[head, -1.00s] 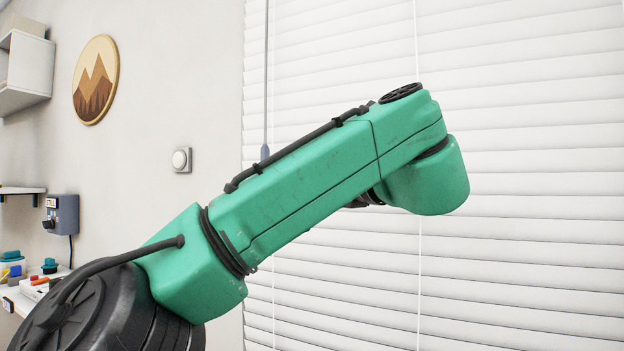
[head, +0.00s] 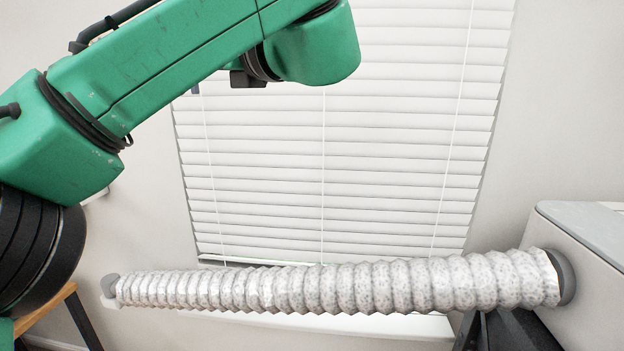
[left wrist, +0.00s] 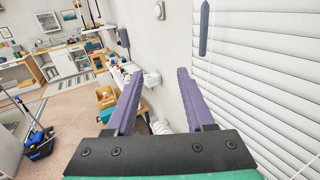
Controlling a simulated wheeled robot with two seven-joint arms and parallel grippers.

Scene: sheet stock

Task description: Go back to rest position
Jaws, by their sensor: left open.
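My left gripper (left wrist: 159,74) shows in the left wrist view with its two purple fingers spread wide apart. Nothing is between them; it is open and empty, held up beside the white window blinds (left wrist: 262,70). In the head view my green left arm crosses the upper left, in front of the wall and the blinds (head: 350,170). The fingers of that gripper cannot be made out there. My right gripper is in neither view.
A ribbed, speckled hose (head: 340,288) runs across below the blinds to a grey-white cabinet (head: 585,250) at right. The left wrist view shows a blue cleaning cart (left wrist: 40,140) on the floor and a cluttered bench against the far wall.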

